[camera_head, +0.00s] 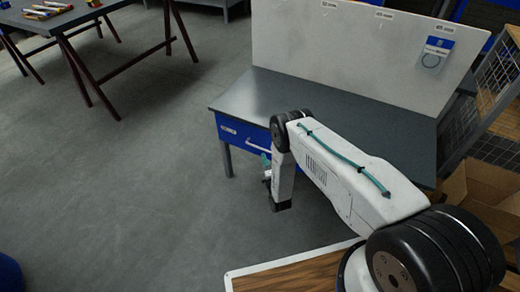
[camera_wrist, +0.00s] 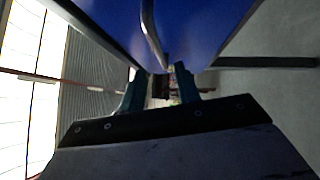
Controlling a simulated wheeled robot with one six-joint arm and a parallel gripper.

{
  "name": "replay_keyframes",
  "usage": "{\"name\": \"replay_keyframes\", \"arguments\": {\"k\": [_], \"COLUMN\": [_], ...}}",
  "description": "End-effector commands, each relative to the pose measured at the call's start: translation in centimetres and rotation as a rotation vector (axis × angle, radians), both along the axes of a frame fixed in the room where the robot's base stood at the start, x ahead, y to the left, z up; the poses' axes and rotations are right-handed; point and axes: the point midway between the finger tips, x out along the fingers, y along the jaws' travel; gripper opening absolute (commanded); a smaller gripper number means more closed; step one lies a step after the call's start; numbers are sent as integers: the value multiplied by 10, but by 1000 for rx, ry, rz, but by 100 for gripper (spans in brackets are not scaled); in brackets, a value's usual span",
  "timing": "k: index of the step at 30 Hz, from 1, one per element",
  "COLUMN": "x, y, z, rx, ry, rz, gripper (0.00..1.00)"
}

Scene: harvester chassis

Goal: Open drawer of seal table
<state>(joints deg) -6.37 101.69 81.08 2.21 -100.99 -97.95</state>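The seal table (camera_head: 240,98) has a dark grey top, a white back panel and a blue drawer (camera_head: 232,130) under its front edge. A pale bar handle (camera_head: 258,146) runs along the drawer front, partly hidden by my arm. The drawer looks closed. My gripper (camera_head: 267,170) points at the drawer front near the handle. In the wrist view the two teal fingers of my gripper (camera_wrist: 161,72) are apart, and the silver handle (camera_wrist: 150,35) curves down over the blue drawer front (camera_wrist: 195,30) towards the gap between the fingertips. I cannot tell whether they touch it.
A dark workbench (camera_head: 60,20) with trestle legs stands at the upper left. Cardboard boxes (camera_head: 480,190) and a mesh rack (camera_head: 490,95) are at the right. A wood-topped surface (camera_head: 290,276) lies at the bottom. The grey floor left of the seal table is clear.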

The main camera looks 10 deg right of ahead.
Motion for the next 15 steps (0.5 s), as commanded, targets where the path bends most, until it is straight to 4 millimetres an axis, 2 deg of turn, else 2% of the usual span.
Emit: {"name": "replay_keyframes", "arguments": {"k": [9,15], "x": [47,69], "y": [3,5], "z": [7,9], "rx": [-1,0], "ry": [1,2], "rz": [0,1], "gripper": [33,33]}}
